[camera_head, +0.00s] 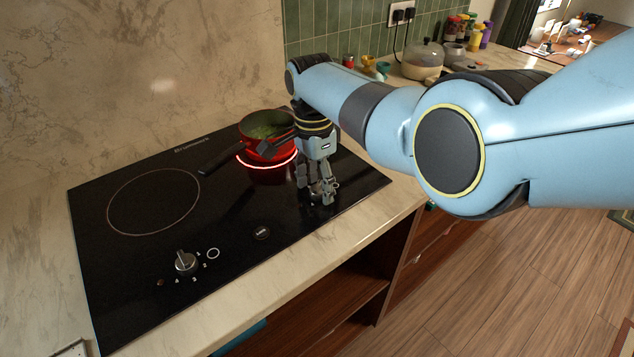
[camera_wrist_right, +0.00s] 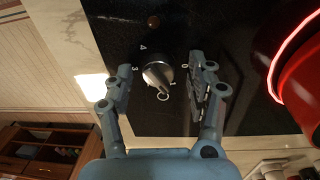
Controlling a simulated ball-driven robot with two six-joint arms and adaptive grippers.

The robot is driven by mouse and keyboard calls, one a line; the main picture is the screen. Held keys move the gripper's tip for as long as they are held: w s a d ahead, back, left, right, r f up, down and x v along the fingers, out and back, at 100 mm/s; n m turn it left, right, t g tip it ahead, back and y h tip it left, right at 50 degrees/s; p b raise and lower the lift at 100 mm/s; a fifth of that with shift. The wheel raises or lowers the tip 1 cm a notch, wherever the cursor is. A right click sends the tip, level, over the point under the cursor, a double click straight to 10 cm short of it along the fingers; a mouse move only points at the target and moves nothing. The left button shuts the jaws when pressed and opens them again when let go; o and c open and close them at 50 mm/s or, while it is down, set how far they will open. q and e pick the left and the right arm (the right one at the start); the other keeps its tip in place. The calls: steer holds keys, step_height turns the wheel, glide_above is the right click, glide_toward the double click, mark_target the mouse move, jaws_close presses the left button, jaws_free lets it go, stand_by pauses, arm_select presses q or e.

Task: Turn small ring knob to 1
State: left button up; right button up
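The small ring knob (camera_wrist_right: 155,75) shows between my right gripper's fingers in the wrist view. It is a silver dial with a raised bar. The bar looks slanted toward the lower right, near the ring mark, but the exact setting is hard to read. The marks 4, 3 and 0 show around it. My right gripper (camera_head: 323,190) points down at the right front of the black cooktop (camera_head: 215,215) and hides this knob in the head view. In the wrist view its fingers (camera_wrist_right: 160,80) are open, one on each side of the knob, with gaps. My left gripper is out of view.
A red pot (camera_head: 262,148) with a dark handle (camera_head: 222,160) stands on the glowing small ring (camera_head: 265,166), close behind my right gripper. Another knob (camera_head: 187,262) is at the left front, with a large unlit ring (camera_head: 153,202) behind it.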

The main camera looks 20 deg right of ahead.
mark_target(314, 185)
step_height(314, 185, up, 12)
steer(key=shift+w+a, duration=0.15)
steer(key=shift+w, duration=0.25)
stand_by(0.4)
